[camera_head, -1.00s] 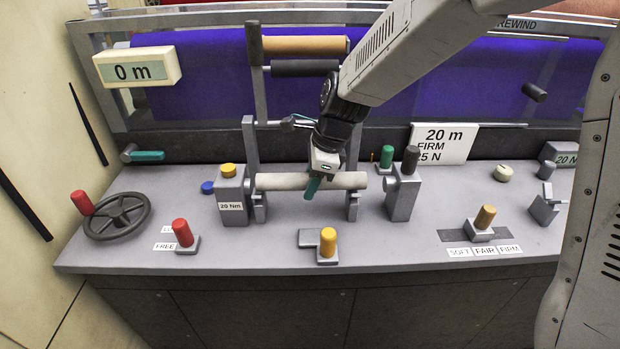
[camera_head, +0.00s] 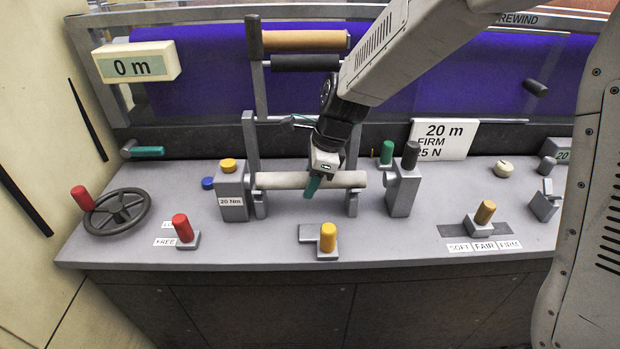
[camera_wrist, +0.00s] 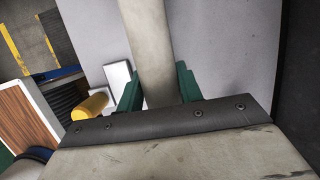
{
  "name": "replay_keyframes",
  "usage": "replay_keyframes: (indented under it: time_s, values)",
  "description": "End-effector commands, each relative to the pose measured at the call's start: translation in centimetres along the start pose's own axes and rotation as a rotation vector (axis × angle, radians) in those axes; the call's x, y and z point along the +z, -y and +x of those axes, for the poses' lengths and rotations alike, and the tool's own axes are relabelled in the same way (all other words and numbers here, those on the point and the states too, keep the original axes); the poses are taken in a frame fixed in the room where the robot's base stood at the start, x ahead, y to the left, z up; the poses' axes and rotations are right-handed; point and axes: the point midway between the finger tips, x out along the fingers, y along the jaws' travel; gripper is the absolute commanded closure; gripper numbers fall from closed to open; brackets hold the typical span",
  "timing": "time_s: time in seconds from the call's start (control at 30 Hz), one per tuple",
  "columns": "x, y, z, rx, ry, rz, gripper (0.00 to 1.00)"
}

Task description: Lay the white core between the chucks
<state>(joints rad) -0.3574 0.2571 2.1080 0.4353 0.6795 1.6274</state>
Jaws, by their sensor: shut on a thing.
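The white core (camera_head: 283,181) is a pale tube lying level across the middle of the bench. It spans the gap between the left chuck block (camera_head: 233,192), with a yellow knob and a 20 Nm label, and the right chuck block (camera_head: 404,190), with a dark knob. Upright grey brackets stand under it near both ends. My gripper (camera_head: 312,186) is shut on the core near its middle. In the wrist view the core (camera_wrist: 149,50) runs between the two green fingers (camera_wrist: 157,90).
A yellow-knobbed lever (camera_head: 328,240) stands in front of the core. A red lever (camera_head: 183,230) and a handwheel (camera_head: 117,210) are at left. A tension lever (camera_head: 484,215) is at right. Purple felt (camera_head: 210,80) fills the back. The front middle of the bench is mostly clear.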

Motion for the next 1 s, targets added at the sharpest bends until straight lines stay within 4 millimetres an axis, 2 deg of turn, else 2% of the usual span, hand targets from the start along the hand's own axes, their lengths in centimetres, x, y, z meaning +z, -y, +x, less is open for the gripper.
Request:
replay_keyframes:
  time_s: [0.7, 0.73, 0.8, 1.0]
  values:
    - [-0.05, 0.00, 0.18, 0.000, 0.000, 0.001, 1.00]
    - [-0.05, 0.00, 0.18, 0.000, 0.000, 0.001, 0.59]
    - [-0.05, 0.00, 0.18, 0.000, 0.000, 0.001, 0.39]
    - [-0.05, 0.00, 0.18, 0.000, 0.000, 0.001, 0.39]
